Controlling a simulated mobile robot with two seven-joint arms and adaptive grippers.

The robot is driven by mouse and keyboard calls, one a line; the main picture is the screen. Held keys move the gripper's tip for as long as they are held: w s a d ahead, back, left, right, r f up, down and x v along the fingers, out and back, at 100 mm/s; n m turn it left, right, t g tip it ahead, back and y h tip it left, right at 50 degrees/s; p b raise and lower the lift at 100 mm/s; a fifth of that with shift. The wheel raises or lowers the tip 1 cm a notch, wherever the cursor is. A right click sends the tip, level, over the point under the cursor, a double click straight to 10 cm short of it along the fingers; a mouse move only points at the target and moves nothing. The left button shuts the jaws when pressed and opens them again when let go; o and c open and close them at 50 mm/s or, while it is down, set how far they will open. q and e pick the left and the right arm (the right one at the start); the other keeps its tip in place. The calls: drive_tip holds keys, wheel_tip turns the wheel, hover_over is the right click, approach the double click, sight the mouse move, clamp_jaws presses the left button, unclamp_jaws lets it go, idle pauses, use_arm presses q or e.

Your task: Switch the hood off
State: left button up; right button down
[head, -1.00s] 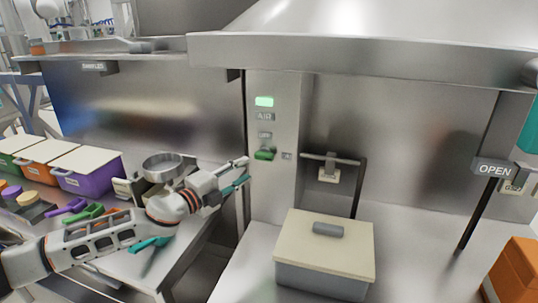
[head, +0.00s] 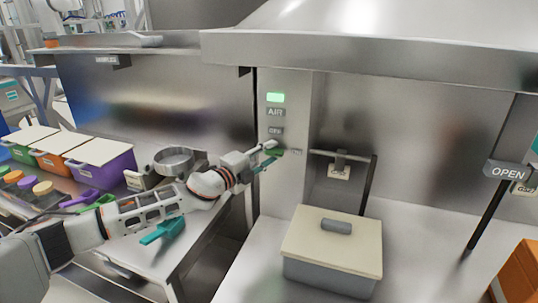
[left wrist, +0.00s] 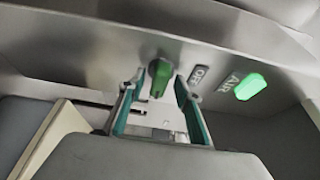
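The hood (head: 370,58) spans the right half of the head view. A green knob (left wrist: 160,72) sits on the steel post below it, beside an "OFF" label (left wrist: 197,74) and a lit green lamp (left wrist: 250,87) marked "AIR". The lamp (head: 275,97) also glows in the head view. My left gripper (head: 269,153) is open at the knob. In the left wrist view the two fingertips (left wrist: 158,80) stand on either side of the knob, with a gap visible. I cannot tell whether they touch it. My right gripper is out of view.
A lidded grey box (head: 332,267) stands on the hood's worktop. A handle bar on a black upright (head: 367,190) is right of the post. A metal pan (head: 172,160), teal scoop (head: 162,231) and coloured bins (head: 108,172) are on the left bench. An "OPEN" sign (head: 507,172) hangs right.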

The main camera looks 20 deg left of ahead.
use_arm(q)
clamp_jaws()
